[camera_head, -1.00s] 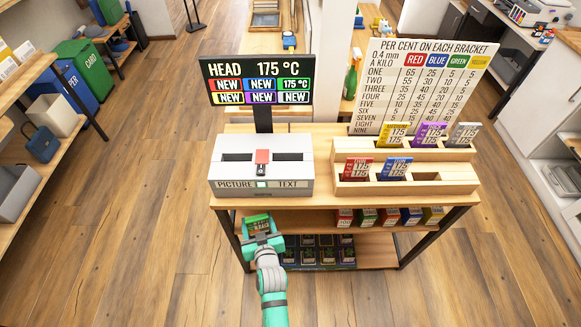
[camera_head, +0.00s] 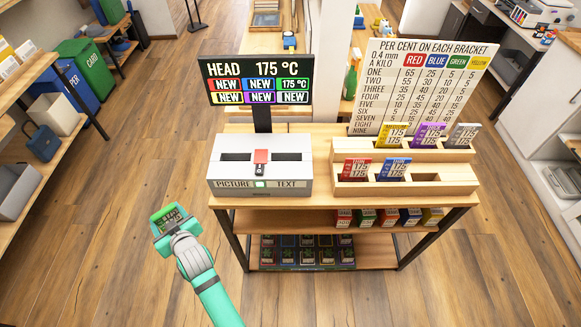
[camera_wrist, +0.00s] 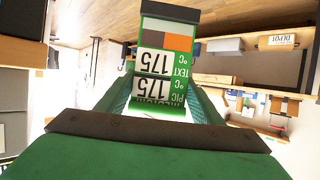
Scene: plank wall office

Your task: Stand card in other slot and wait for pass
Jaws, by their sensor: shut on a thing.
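My gripper (camera_head: 168,226) is shut on a green card (camera_head: 168,213) and holds it in the air, left of and below the front of the wooden stand. In the wrist view the card (camera_wrist: 163,65) shows "175 °C" twice, with "TEXT" and "PIC" lettering upside down. The grey box (camera_head: 262,172) on the stand has two dark slots, a left slot (camera_head: 237,157) and a right slot (camera_head: 288,157), both empty. A red-topped lever (camera_head: 261,157) sits between them. The label below reads "PICTURE" and "TEXT", with a small lit green square (camera_head: 260,184) between.
The screen (camera_head: 256,80) reads "HEAD 175 °C" with several "NEW" tiles and one green 175 tile. A wooden rack (camera_head: 404,180) holds red, blue, yellow, purple and grey cards; its front right slot is empty. A percentage board (camera_head: 425,88) stands behind. Open floor lies left.

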